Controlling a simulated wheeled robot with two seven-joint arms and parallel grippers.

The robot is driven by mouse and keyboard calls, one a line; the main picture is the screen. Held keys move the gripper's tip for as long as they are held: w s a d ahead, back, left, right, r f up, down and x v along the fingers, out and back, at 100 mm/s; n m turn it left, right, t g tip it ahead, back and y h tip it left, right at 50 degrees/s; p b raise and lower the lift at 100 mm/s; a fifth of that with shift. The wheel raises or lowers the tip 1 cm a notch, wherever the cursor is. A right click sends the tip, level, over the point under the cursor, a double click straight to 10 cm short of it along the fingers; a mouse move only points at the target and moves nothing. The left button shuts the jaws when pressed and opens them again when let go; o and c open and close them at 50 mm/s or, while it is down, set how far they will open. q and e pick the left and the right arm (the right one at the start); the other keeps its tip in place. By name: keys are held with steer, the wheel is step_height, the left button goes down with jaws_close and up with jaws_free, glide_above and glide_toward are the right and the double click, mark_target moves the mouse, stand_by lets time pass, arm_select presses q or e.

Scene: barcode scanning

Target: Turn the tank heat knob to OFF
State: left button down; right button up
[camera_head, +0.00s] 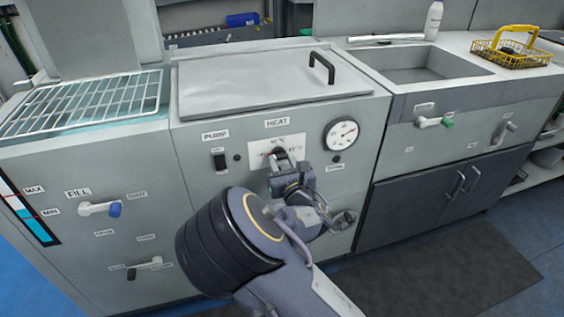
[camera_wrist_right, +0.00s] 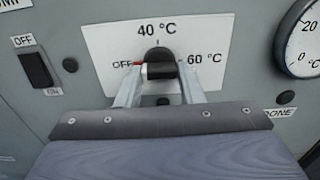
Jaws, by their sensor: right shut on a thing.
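The black tank heat knob (camera_wrist_right: 159,58) sits on a white plate (camera_wrist_right: 195,33) marked OFF at left, 40 °C at top and 60 °C at right. A red mark on the knob's left side lies beside the word OFF in the right wrist view. My right gripper (camera_wrist_right: 158,73) is shut on the knob, with one finger on each side. In the head view, my right gripper (camera_head: 286,166) reaches the plate under the HEAT label (camera_head: 277,123) and hides most of the knob. My left gripper is not in view.
A round gauge (camera_head: 341,134) is right of the plate, and a black PUMP switch (camera_head: 219,161) is left of it. A lid with a black handle (camera_head: 321,67) covers the tank above. A blue-tipped FILL valve (camera_head: 101,208) sticks out at lower left.

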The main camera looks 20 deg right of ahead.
stand_by(0.3)
steer(key=o, duration=0.9)
steer(key=shift+o, duration=0.2)
steer(key=shift+s, duration=0.1)
steer(key=s, duration=0.7)
steer(key=shift+s+p, duration=0.3)
steer(key=shift+p, duration=0.15)
steer(key=shift+d+f, duration=0.1)
steer(key=shift+d, duration=0.1)
